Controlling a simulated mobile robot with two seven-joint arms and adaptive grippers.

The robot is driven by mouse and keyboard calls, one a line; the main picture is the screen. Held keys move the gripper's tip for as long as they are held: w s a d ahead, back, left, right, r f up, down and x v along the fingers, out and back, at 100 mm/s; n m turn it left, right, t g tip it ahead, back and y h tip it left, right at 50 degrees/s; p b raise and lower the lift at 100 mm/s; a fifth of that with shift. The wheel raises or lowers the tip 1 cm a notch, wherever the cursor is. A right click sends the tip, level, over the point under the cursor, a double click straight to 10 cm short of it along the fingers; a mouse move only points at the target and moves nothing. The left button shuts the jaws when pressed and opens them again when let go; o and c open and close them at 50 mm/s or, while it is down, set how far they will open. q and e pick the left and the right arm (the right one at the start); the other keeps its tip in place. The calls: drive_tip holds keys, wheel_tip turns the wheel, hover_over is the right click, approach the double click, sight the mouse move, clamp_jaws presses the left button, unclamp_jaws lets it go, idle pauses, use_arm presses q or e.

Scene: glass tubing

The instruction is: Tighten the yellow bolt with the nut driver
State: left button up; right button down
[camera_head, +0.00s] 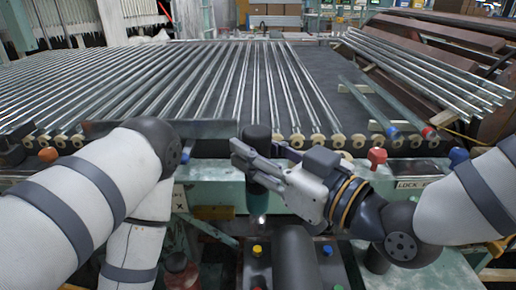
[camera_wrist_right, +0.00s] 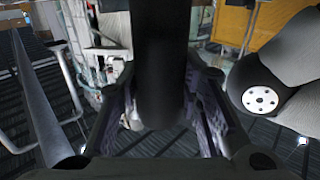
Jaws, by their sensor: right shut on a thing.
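The yellow bolt (camera_head: 257,250) sits low in the middle of the head view, on a dark fixture below the conveyor's front edge. My right gripper (camera_head: 250,165) is shut on the nut driver (camera_head: 257,197), a dark upright tool with a greenish lower part and a bright tip. The tip is above the yellow bolt in the picture, with a visible gap between them. In the right wrist view the tool's dark shaft (camera_wrist_right: 160,70) stands between the two fingers (camera_wrist_right: 160,110). My left arm shows at the left, but its gripper is not in view.
A blue bolt (camera_head: 327,250) is right of the yellow one. Red knobs (camera_head: 377,155) and blue knobs (camera_head: 458,155) line the green front rail. Many glass tubes (camera_head: 190,85) lie on rollers behind. My left arm's bent links occupy the left side.

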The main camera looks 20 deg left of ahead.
drive_tip(key=shift+r, duration=0.15)
